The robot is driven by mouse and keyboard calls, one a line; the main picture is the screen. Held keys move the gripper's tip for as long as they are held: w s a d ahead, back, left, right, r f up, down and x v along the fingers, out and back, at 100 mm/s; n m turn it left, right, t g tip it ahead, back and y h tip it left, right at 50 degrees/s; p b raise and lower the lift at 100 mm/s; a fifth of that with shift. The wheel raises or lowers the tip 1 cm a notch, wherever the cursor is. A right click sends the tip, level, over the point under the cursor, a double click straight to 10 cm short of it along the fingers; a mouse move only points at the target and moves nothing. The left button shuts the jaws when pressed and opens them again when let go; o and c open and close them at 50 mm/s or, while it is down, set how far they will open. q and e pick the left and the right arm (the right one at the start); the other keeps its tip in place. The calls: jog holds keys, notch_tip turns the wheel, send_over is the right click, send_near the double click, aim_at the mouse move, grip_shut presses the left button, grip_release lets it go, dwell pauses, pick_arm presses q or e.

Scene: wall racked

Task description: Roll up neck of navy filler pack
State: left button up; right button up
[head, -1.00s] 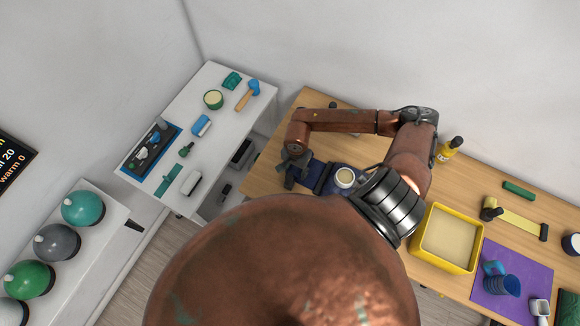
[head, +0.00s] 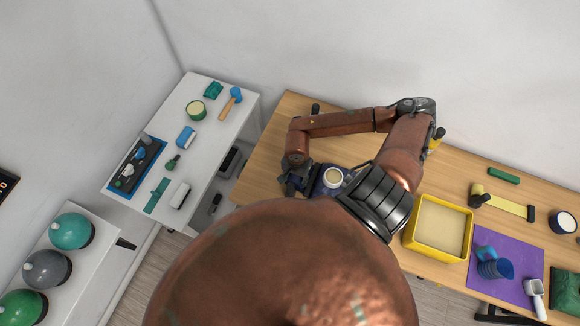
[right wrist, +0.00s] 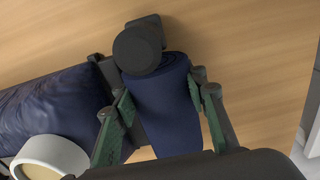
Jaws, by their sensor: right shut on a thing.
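The navy filler pack (head: 316,184) lies on the wooden bench. In the right wrist view its puffy body (right wrist: 45,112) is at the left, and its neck (right wrist: 165,115) stands between my green-edged fingers as a rolled-looking navy shape. My right gripper (head: 293,184) is at the pack's left end in the head view; in the right wrist view it (right wrist: 160,100) is shut on the neck. A dark round-ended clip or bar (right wrist: 138,48) lies across the neck's far end. My arm hides part of the pack in the head view. My left gripper is not in view.
A cream-filled white cup (head: 332,177) sits on or against the pack, close to my right gripper. A yellow tray (head: 409,232), purple mat (head: 507,250) and yellow-black tool (head: 505,203) lie further right. A white side table (head: 215,150) stands left. The bench's left end is clear.

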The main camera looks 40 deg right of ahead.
jog(key=shift+s+d, duration=0.15)
jog(key=shift+s, duration=0.2)
jog(key=o, duration=1.4)
jog(key=shift+o, duration=0.2)
jog(key=shift+r, duration=0.2)
notch_tip(320, 180, up, 12)
jog(key=shift+f, duration=0.2)
